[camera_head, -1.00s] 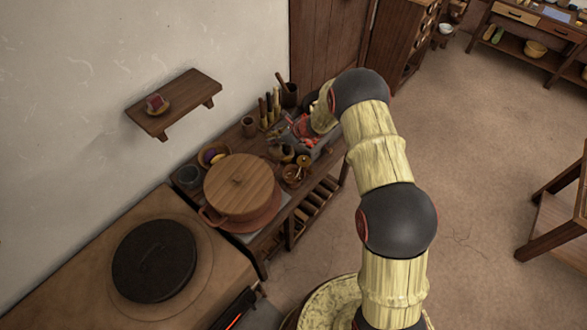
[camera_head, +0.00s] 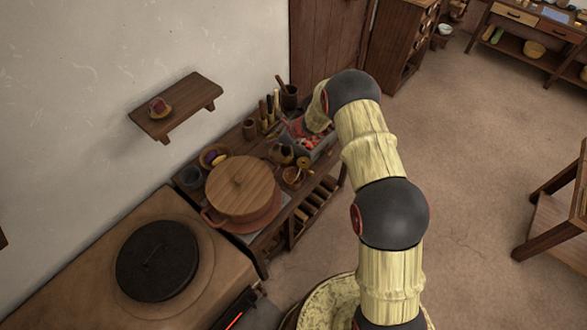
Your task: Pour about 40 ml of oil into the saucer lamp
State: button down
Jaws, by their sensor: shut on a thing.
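My arm rises from the bottom of the head view and bends over the far end of the wooden bench (camera_head: 262,262). My gripper cannot be made out beyond the bend, so neither its jaws nor anything in them shows. I cannot pick out the oil vessel for sure. A small brown dish (camera_head: 292,176) stands near the bench's front edge, with a small orange-brown piece (camera_head: 303,163) beside or above it. I cannot tell whether this dish is the saucer lamp. A small dark rounded pot (camera_head: 281,154) stands just behind it.
A large wooden-lidded pot (camera_head: 238,187) fills the near end of the bench. A grey tray (camera_head: 322,148) with red contents lies by my forearm. A wall shelf (camera_head: 180,108) bears a small dish with a red thing. The stove has a black lid (camera_head: 156,260). Open floor lies right.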

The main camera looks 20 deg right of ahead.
jog(key=shift+w+a+g+h+p, duration=0.2)
jog(key=shift+g+h+p, duration=0.1)
jog(key=shift+p, duration=0.95)
jog(key=shift+w+a+r+p, duration=0.1)
jog(key=shift+r+p, duration=0.1)
jog(key=shift+p, duration=0.75)
jog(key=shift+w+p, duration=0.1)
jog(key=shift+p, duration=0.35)
jog(key=shift+w+a+g+h+p, duration=0.1)
jog(key=shift+a+g+h+p, duration=0.15)
jog(key=shift+p, duration=0.65)
jog(key=w+g+p, duration=0.1)
jog(key=p, duration=0.5)
jog(key=shift+a+h, duration=0.35)
jog(key=shift+a+f+p, duration=0.1)
jog(key=shift+p, duration=0.3)
jog(key=w+a+f+g+h+b, duration=0.3)
jog(key=f+g+h+b, duration=0.1)
jog(key=b, duration=0.6)
jog(key=shift+f+n, duration=0.25)
jog(key=shift+n, duration=0.05)
